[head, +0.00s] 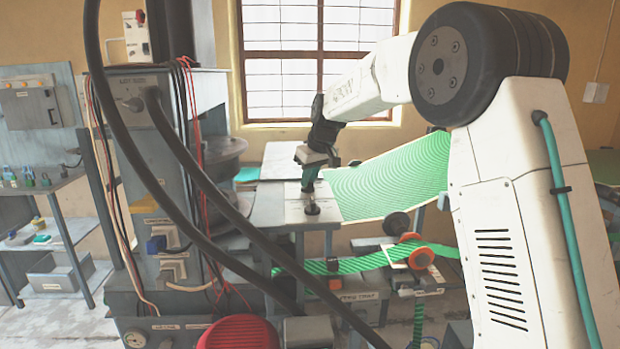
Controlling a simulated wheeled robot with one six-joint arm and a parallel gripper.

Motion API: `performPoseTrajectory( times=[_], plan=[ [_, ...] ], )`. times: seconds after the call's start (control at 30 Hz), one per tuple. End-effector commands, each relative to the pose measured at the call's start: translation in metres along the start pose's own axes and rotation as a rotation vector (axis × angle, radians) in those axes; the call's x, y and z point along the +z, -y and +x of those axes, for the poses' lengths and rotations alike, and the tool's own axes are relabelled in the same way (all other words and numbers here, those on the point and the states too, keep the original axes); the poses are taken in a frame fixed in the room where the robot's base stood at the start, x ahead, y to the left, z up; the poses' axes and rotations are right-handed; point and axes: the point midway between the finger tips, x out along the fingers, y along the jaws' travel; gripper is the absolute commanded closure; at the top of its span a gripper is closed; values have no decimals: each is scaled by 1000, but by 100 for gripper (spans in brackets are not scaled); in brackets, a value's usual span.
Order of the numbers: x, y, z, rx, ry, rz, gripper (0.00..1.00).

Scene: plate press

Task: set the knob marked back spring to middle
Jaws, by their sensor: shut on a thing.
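My gripper (311,190) points down over a pale metal top plate (284,214) near the middle of the head view. Its teal fingers are shut on a small dark knob (312,209) that stands on this plate. The fingers hide the upper part of the knob. I cannot read any mark beside it, so I cannot tell from the picture whether it is the back spring knob. Its setting also cannot be told.
A green patterned sheet (392,178) lies right of my gripper. Below it, a green strip (352,264) runs past orange knobs (421,258). Thick dark hoses cross in front at left, near a grey machine column (143,190) with a switch labelled lot size. A red ribbed cover (240,333) sits low in front.

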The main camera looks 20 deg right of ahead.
Motion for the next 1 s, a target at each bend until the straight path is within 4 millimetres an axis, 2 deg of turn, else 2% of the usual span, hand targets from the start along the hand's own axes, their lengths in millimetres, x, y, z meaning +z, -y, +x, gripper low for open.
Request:
performPoseTrajectory(
  times=[0.5,1.0],
  plan=[
    [-1,3,0,166,0,396,100],
    [-1,4,0,226,1,544,100]
  ],
)
